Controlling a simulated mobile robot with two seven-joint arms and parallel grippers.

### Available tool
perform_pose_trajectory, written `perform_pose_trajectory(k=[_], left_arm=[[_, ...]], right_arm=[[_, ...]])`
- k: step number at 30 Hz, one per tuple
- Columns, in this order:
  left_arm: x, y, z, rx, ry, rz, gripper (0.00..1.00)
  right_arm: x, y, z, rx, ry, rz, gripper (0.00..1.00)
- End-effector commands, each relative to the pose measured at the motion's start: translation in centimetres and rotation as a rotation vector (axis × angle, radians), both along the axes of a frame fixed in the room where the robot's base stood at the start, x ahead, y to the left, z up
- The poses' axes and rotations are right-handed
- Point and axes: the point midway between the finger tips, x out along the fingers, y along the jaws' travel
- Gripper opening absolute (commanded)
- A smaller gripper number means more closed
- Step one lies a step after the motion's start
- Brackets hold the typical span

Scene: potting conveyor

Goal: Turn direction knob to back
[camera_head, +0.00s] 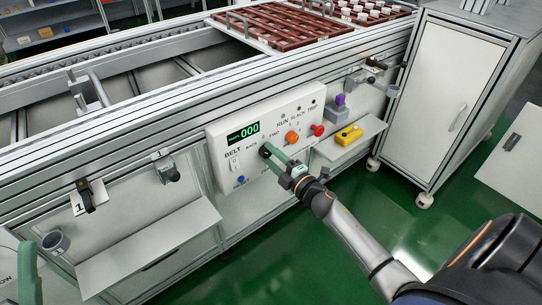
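The white control panel (218,150) on the conveyor's side carries a green "000" display (242,133), a white switch, a blue button, an orange knob (292,137) and a red button (317,130). My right gripper (266,151) reaches the panel at its lower middle, by the "BACK" and "FWD" labels. My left gripper (27,272) shows only in part at the left edge, away from the panel.
A shelf (340,143) right of the panel holds a yellow box (349,135). A metal shelf (150,240) juts out at lower left. A white cabinet (447,90) stands at right. Brown trays (285,25) lie on the conveyor. The green floor is clear below the panel.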

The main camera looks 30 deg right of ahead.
Motion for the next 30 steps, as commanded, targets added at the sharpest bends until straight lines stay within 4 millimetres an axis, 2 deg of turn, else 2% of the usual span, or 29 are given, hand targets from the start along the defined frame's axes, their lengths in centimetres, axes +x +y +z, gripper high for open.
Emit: perform_pose_trajectory(k=[1, 7, 17, 23, 30], left_arm=[[0.0, 0.0, 0.0, 0.000, -0.001, 0.000, 0.50], [0.0, 0.0, 0.1, 0.000, -0.002, 0.000, 0.50], [0.0, 0.0, 0.3, -0.003, -0.004, 0.003, 0.50], [0.0, 0.1, 1.3, 0.001, -0.011, 0.010, 0.50], [-0.1, 0.2, 2.5, 0.009, -0.026, 0.021, 0.50]], right_arm=[[0.0, 0.0, 0.0, 0.000, 0.001, 0.000, 0.56], [0.0, 0.0, 0.0, 0.002, 0.000, 0.000, 0.77], [-0.5, 0.0, 0.0, 0.004, 0.000, 0.000, 0.77], [-3.4, -0.2, 0.1, 0.004, 0.003, 0.000, 0.77], [-8.4, -0.6, 0.1, 0.005, 0.005, -0.001, 0.77]])
